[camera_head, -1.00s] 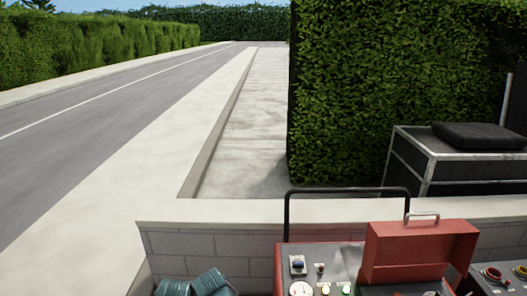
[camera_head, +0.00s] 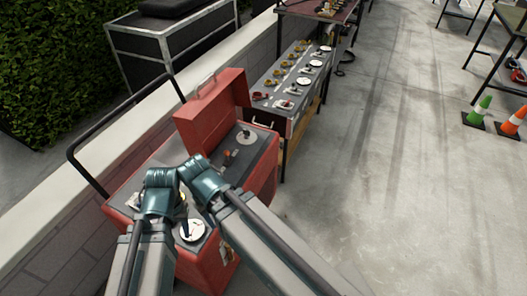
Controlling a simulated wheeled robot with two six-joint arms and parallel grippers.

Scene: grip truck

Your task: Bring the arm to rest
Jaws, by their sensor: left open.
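In the head view my two grey arms with teal joints reach in from the bottom over a red cart (camera_head: 262,165) with a dark grey top. My left gripper (camera_head: 182,213) shows only as a small dark part between the arms, just above the cart top, with its jaws apart. I see nothing held in it. My right gripper is hidden behind the arm links. A red toolbox (camera_head: 205,118) with a handle stands at the back of the cart.
Round white plates (camera_head: 192,231) and small parts sit on the cart top. A black rail (camera_head: 92,135) and low wall run along its left. A workbench (camera_head: 297,75) with several parts stands behind. Cones (camera_head: 479,110) stand at the right. The grey floor between is clear.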

